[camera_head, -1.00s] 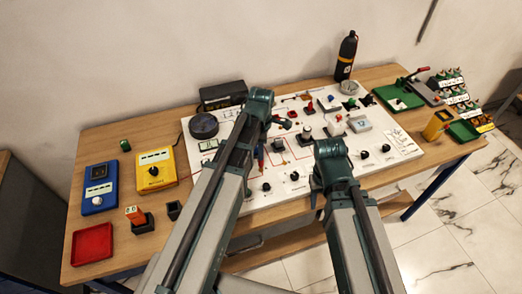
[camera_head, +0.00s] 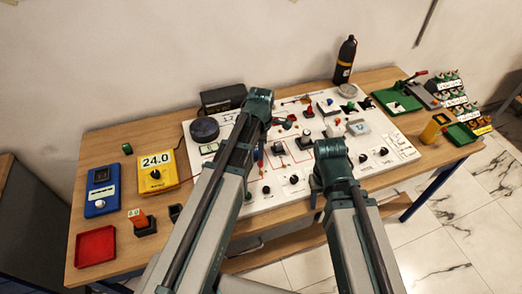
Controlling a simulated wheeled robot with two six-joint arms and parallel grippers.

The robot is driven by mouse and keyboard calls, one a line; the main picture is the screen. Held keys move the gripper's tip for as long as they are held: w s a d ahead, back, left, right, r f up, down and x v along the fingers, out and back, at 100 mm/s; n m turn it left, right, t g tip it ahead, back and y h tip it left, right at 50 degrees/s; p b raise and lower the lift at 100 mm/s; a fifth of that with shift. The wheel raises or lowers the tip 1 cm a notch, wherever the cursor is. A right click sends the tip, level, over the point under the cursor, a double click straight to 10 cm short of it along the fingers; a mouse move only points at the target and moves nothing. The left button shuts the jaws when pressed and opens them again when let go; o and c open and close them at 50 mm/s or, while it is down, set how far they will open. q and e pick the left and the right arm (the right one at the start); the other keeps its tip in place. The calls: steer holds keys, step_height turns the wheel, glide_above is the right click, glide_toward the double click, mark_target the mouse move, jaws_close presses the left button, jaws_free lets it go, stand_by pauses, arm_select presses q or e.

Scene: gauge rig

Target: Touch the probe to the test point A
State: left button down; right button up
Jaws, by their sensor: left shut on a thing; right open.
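The white gauge panel (camera_head: 404,149) lies on the bench with switches, knobs and printed lines. The yellow meter (camera_head: 152,186) at the left shows 24.0. Test point A cannot be picked out. My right gripper (camera_head: 316,187) is open at the panel's front, mostly hidden behind my wrist.
A blue box (camera_head: 102,188), a red tray (camera_head: 94,246) and an orange block (camera_head: 138,217) stand at the left. A black bottle (camera_head: 345,60) stands at the back. A green fixture (camera_head: 397,101) is on the right. Bare wood shows at the left.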

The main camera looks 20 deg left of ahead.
arm_select(q)
steer(key=shift+r+p, duration=2.65)
steer(key=shift+r, duration=0.4)
steer(key=shift+f, duration=0.1)
steer(key=shift+s, duration=0.1)
